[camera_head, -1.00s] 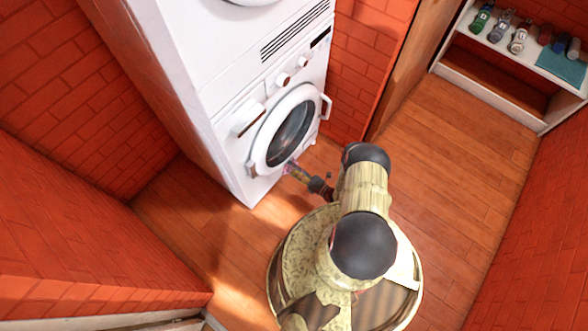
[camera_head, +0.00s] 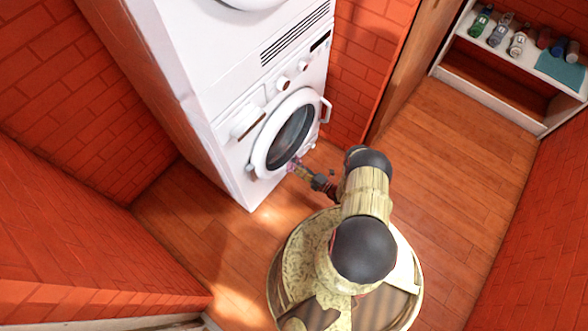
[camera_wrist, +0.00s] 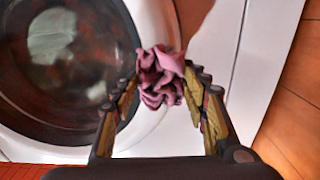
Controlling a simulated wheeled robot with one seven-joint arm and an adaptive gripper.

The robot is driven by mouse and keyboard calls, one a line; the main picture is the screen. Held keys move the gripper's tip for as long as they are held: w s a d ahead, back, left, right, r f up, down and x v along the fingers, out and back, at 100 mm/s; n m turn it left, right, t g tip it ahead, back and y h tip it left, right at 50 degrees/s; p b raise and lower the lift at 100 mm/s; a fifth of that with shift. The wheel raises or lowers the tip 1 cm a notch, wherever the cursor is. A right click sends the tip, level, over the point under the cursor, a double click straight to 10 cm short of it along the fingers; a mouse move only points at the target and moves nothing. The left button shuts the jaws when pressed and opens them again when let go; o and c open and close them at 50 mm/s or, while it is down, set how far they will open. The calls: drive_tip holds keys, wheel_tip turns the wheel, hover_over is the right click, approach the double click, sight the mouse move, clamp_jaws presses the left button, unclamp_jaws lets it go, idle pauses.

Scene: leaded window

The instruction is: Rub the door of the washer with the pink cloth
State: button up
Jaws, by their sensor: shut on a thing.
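The white washer (camera_head: 234,130) stands in the middle left of the head view, under a second white machine. Its round door (camera_head: 290,133) has a white ring and dark glass and looks closed; it also fills the upper left of the wrist view (camera_wrist: 158,28). My gripper (camera_head: 296,167) is at the lower right part of the door ring. In the wrist view my gripper (camera_wrist: 160,82) is shut on the crumpled pink cloth (camera_wrist: 160,76), which bunches between the fingertips. The cloth overlaps the ring's edge; I cannot tell whether it touches.
A white shelf (camera_head: 487,96) with several small bottles and a teal cloth (camera_head: 562,69) stands at the upper right. Red brick walls enclose the room. The wooden floor (camera_head: 450,160) is clear to the right of my base.

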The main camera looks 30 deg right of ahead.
sight(291, 170)
drive_tip(key=shift+w+d, duration=0.4)
drive_tip(key=shift+d, duration=0.45)
drive_tip(key=shift+w+d, duration=0.4)
drive_tip(key=shift+d, duration=0.7)
drive_tip(key=shift+c, duration=0.4)
drive_tip(key=shift+s+a, duration=0.25)
drive_tip(key=shift+a, duration=0.4)
drive_tip(key=shift+s+a, duration=0.3)
drive_tip(key=shift+a, duration=0.35)
drive_tip(key=shift+s+a, duration=0.25)
drive_tip(key=shift+a, duration=0.4)
drive_tip(key=shift+s+a, duration=0.3)
drive_tip(key=shift+a, duration=0.6)
drive_tip(key=shift+s+a, duration=0.25)
drive_tip(key=shift+a, duration=0.6)
drive_tip(key=shift+v, duration=3)
drive_tip(key=shift+s+d+f, duration=0.1)
drive_tip(key=shift+d, duration=0.05)
drive_tip(key=shift+v, duration=1.35)
